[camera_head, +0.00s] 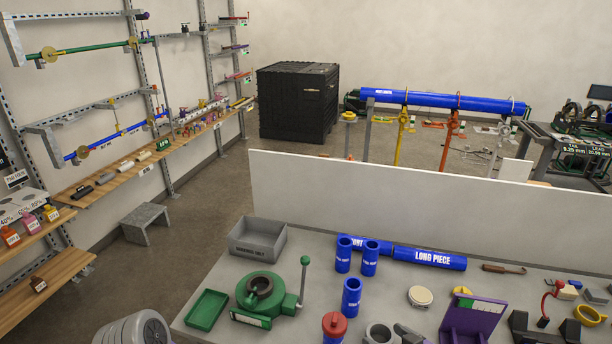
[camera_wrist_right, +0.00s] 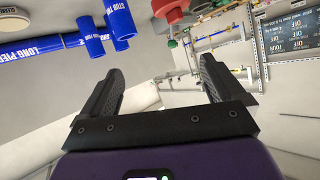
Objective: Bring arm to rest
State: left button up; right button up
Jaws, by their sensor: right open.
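My right gripper (camera_head: 545,325) shows at the lower right edge of the head view, low over the front of the grey worktable (camera_head: 400,275). In the right wrist view my right gripper (camera_wrist_right: 160,80) has its two black fingers spread wide apart with nothing between them. It touches no object that I can make out. Most of the right arm is outside the head view. My left gripper does not show in either view.
Blue tubes (camera_head: 352,298), a blue long piece (camera_head: 430,258), a green clamp base (camera_head: 262,294), a green tray (camera_head: 206,310), a grey bin (camera_head: 257,238) and a purple block (camera_head: 472,318) stand on the table. A white panel (camera_head: 430,200) runs along its back edge.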

jog(key=s+a+f+m+g, duration=0.2)
jog(key=s+a+f+g, duration=0.15)
jog(key=f, duration=0.45)
jog(key=s+a+f+m+g, duration=0.25)
jog(key=a+f, duration=0.25)
jog(key=f, duration=0.3)
jog(key=s+a+f+m+g+h, duration=0.2)
jog(key=s+f+g, duration=0.3)
jog(key=s+f, duration=0.55)
pick_arm(q)
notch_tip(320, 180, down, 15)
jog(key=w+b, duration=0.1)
jog(key=b, duration=1.3)
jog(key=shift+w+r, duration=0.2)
pick_arm(e)
notch_tip(320, 180, down, 14)
jog(key=shift+s+d+r, duration=0.25)
jog(key=shift+s+d, duration=0.05)
